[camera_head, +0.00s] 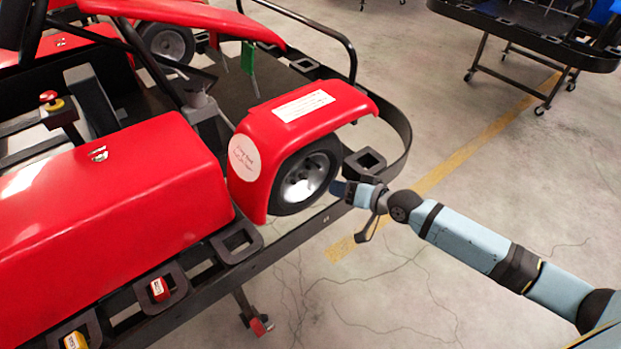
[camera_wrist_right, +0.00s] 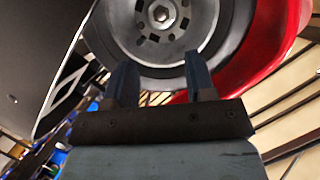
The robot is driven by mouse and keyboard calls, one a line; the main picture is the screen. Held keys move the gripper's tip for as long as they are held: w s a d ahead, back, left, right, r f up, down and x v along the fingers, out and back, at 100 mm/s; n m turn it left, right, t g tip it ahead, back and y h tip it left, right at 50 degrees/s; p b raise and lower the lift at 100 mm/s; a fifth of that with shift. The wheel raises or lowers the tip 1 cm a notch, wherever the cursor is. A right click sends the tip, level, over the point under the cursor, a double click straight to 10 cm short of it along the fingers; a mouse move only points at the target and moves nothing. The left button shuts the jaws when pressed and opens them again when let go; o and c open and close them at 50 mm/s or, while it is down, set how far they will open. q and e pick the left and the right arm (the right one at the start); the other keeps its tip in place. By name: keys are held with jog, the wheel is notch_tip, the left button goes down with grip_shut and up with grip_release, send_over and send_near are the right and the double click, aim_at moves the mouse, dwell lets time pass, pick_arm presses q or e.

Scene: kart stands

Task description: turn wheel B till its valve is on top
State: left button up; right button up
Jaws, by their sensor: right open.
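A kart wheel (camera_head: 305,177) with a black tyre and grey rim sits under a red fender (camera_head: 310,112). I cannot read a letter on it, so I cannot tell if it is wheel B. My right gripper (camera_head: 340,188) is at the wheel's right side, close to the tyre. In the right wrist view the wheel (camera_wrist_right: 165,32) fills the top, its hub nut near the middle. The two blue fingers of the right gripper (camera_wrist_right: 160,82) are apart, with nothing between them, overlapping the wheel's lower edge. I cannot make out a valve. My left gripper is not in view.
The kart stands on a black frame (camera_head: 395,125) with square holders along its edge. A white round label (camera_head: 244,157) is on the fender. A second wheel (camera_head: 168,42) is at the back. Another black stand (camera_head: 540,35) is at top right. Concrete floor is open between them.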

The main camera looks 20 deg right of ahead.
aim_at(304, 177)
jog(key=x, duration=1.1)
jog(key=shift+a, duration=0.15)
grip_shut()
